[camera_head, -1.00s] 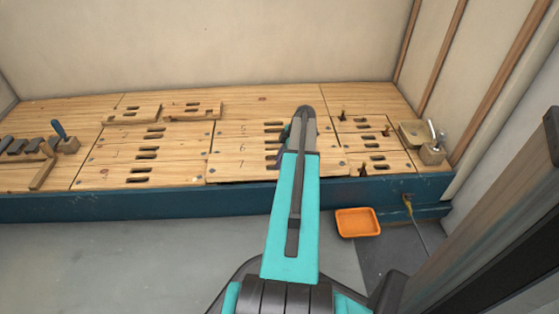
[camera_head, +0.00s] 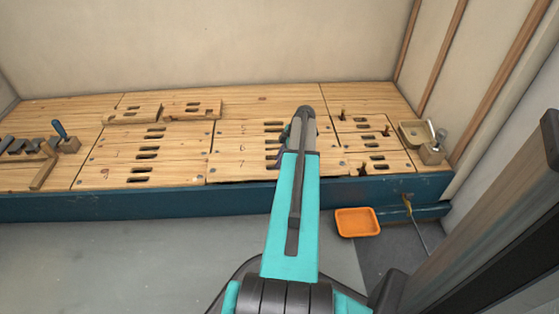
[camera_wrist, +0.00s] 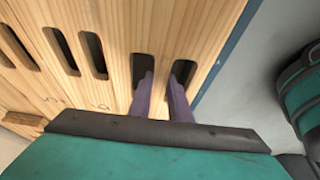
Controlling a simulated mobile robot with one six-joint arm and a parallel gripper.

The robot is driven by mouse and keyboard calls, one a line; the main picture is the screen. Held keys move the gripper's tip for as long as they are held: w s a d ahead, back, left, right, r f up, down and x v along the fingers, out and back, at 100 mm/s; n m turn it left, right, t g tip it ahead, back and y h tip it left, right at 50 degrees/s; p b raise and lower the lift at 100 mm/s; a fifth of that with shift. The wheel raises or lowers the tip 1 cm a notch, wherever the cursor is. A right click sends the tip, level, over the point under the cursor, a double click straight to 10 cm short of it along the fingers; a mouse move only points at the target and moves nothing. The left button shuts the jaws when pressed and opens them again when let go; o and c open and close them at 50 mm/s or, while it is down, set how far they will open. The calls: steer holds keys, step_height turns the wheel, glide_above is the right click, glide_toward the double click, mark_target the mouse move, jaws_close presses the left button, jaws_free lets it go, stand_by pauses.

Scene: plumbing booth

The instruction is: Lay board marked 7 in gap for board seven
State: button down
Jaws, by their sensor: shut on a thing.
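The board marked 7 (camera_head: 228,168) is a pale wooden plank with paired slots, at the front edge of the bench below the rows marked 5 and 6. It also shows in the wrist view (camera_wrist: 206,45). My gripper (camera_wrist: 161,82) has its purple fingers in two neighbouring slots of this board and is shut on the strip between them. The board looks nearly level with its neighbours, with a dark line under its front edge. The gap for board seven is hidden under the board. My arm covers the board's right part in the head view.
Slotted boards lie to the left (camera_head: 120,172) and right (camera_head: 375,160). Two loose slotted boards (camera_head: 190,109) lie at the back. A blue-handled tool (camera_head: 59,130) stands left. An orange tray (camera_head: 358,222) is on the floor by the blue bench front (camera_head: 120,205).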

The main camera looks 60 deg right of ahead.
steer(key=shift+f, duration=1.75)
stand_by(1.6)
steer(key=c, duration=1.6)
jaws_free()
steer(key=shift+o, duration=0.2)
steer(key=p+v, duration=0.5)
steer(key=v, duration=0.9)
steer(key=shift+w+a, duration=0.15)
steer(key=shift+w, duration=0.05)
